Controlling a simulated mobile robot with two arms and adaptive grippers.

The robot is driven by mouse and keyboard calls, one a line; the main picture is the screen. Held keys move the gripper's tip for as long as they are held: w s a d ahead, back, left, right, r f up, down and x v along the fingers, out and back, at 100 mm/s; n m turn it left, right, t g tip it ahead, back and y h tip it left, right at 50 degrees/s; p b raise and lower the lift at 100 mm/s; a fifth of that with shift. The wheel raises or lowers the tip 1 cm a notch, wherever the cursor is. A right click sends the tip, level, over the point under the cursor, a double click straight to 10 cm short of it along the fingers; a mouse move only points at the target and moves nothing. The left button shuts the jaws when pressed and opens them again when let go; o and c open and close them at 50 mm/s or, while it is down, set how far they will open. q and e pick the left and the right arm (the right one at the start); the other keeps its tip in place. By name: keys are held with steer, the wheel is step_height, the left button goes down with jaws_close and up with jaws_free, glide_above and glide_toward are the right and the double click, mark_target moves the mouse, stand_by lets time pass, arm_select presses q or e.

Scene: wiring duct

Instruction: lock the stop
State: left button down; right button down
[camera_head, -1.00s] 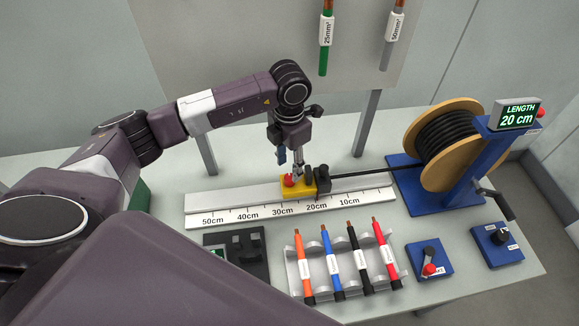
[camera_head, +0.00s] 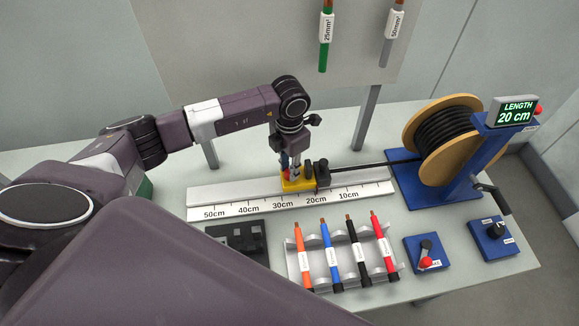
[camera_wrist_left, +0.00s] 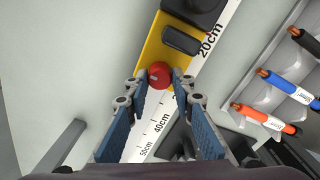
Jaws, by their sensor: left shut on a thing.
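The yellow stop (camera_head: 297,186) sits on the white ruler rail (camera_head: 235,194), near the 20–30 cm marks, with a black clamp part (camera_head: 321,173) on its right side. Its red knob (camera_wrist_left: 160,75) shows in the left wrist view, at the near end of the yellow body. My left gripper (camera_wrist_left: 160,88) points down over the stop, its blue-padded fingers on either side of the red knob and shut on it. In the head view the gripper (camera_head: 291,174) largely hides the knob. My right gripper is not in view.
A black cable (camera_head: 360,166) runs from the stop to the spool (camera_head: 442,135), whose display reads 20 cm. A tray (camera_head: 342,262) with several coloured cable pieces stands in front of the rail. Blue control boxes (camera_head: 425,256) stand at the right. Cables hang on the board behind.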

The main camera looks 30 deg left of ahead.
arm_select(q)
steer(key=shift+w+f+m+b, duration=0.15)
steer(key=shift+m+b, duration=0.35)
steer(key=shift+b, duration=0.35)
steer(key=m+b, duration=1.3)
steer(key=b, duration=0.4)
steer(key=shift+m, duration=0.4)
steer(key=shift+m+b, duration=1.15)
steer(key=shift+m, duration=0.05)
steer(key=shift+r+m+b, duration=0.2)
steer(key=shift+m+b, duration=0.1)
steer(key=shift+m, duration=0.1)
steer(key=c, duration=1.7)
jaws_free()
steer(key=shift+o, duration=0.2)
